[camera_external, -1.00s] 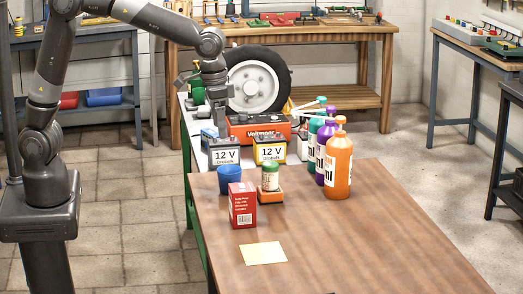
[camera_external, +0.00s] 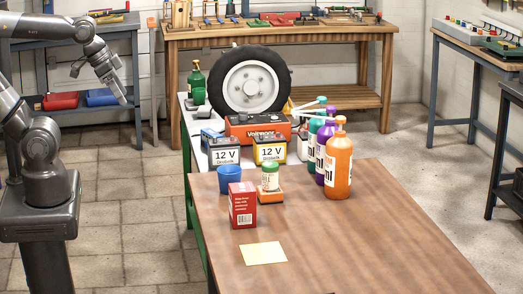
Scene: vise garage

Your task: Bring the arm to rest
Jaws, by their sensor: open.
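My arm is folded back at the left of the picture, over the floor and clear of the work table. My gripper (camera_external: 122,98) hangs at the end of the arm, pointing down and to the right, in front of the back-left bench. It is open and I see nothing held in it; its fingers are small in this view.
The floor (camera_external: 130,200) between arm and table is clear.

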